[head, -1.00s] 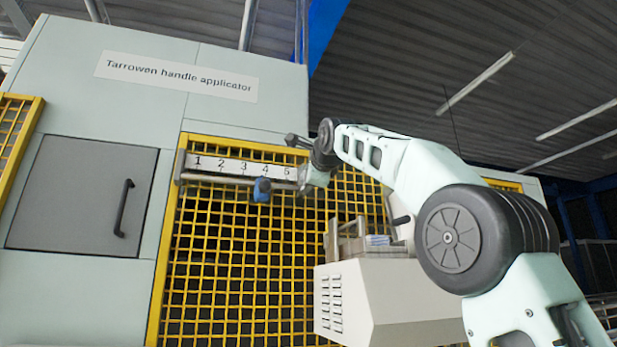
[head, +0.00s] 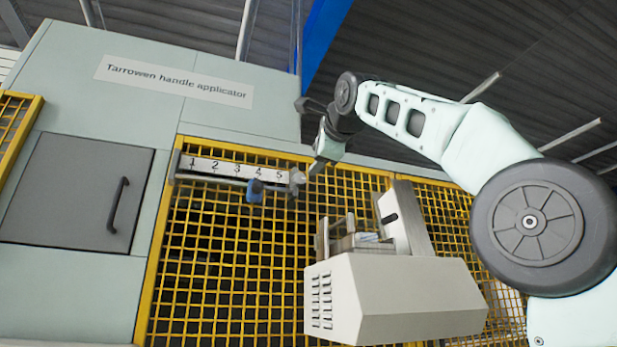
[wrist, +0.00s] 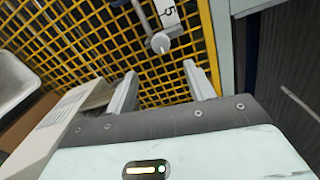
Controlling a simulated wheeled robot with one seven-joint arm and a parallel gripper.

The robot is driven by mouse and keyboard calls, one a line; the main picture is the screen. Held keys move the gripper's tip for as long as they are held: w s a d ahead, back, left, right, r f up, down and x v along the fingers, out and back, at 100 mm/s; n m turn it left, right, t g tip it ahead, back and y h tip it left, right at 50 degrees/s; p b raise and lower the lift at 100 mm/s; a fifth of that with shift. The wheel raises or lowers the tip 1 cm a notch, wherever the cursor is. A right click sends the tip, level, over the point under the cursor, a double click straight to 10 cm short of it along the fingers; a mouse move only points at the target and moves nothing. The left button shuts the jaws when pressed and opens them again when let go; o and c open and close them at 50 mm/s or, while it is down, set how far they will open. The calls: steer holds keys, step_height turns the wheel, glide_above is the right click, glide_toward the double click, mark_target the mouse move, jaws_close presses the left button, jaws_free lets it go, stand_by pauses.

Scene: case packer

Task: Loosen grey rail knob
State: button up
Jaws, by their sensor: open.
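The numbered rail (head: 225,170) is fixed across the yellow mesh guard, with a white scale marked 1 to 5. The grey knob (head: 297,177) is at the rail's right end, by the 5. In the wrist view the grey knob (wrist: 160,43) shows as a round end beyond the fingertips, roughly centred between them. My gripper (head: 315,168) is beside the rail's right end in the head view. Its jaws (wrist: 160,76) are open and empty, apart from the knob.
The yellow mesh guard (head: 230,270) lies behind the rail. A beige machine housing (head: 390,300) juts out below and right of my gripper. A grey door with a black handle (head: 118,205) is at the left. My arm fills the right side.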

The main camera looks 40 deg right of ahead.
steer(key=shift+b+v, duration=0.4)
steer(key=shift+v, duration=1.95)
